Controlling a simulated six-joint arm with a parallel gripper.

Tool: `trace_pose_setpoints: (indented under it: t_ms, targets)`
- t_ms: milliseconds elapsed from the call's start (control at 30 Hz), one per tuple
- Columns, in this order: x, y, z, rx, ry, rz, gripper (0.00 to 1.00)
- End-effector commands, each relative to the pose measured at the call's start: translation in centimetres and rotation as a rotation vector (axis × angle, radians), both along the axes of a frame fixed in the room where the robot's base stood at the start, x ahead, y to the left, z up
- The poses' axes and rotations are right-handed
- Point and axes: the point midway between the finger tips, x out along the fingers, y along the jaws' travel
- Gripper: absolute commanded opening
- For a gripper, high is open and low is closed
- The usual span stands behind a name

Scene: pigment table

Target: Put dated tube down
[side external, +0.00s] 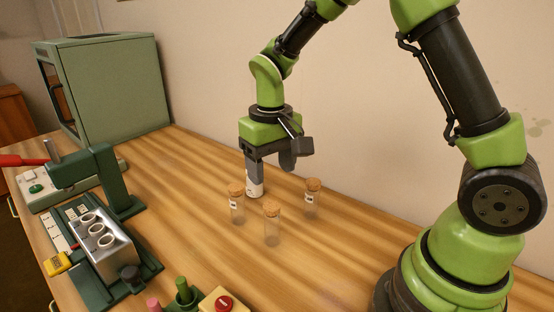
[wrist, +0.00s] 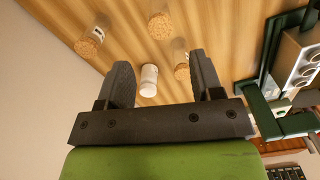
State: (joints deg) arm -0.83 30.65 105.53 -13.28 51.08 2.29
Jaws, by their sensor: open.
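A white tube with small dark print (side external: 255,187) stands upright on the wooden table, just below one finger of my gripper in the side view. In the wrist view the white tube (wrist: 149,80) shows its white top between my two fingers, apart from both. I take it for the dated tube; the print is too small to read. My gripper (side external: 273,170) is open, pointing down at the tube's top. Its spread fingers also show in the wrist view (wrist: 160,64).
Three corked glass tubes stand close by: left (side external: 237,207), front (side external: 271,224) and right (side external: 312,200). A metal block with round holes (side external: 108,247) sits in a green stand at left. A green cabinet (side external: 110,85) stands at the back. Table right of the tubes is clear.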

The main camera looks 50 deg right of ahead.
Motion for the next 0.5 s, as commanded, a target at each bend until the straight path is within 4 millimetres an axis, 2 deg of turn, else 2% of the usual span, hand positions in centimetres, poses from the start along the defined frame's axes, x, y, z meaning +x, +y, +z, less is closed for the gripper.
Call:
trace_pose_setpoints:
  t_ms: [167,233,367,500]
  targets:
    - [-0.1,0.0,0.9,0.003,-0.012,-0.002,0.60]
    - [-0.5,0.1,2.1,0.009,-0.039,-0.007,0.60]
    - [-2.4,0.4,6.0,0.035,-0.135,-0.025,0.60]
    - [-6.0,0.9,10.4,0.078,-0.268,-0.051,0.60]
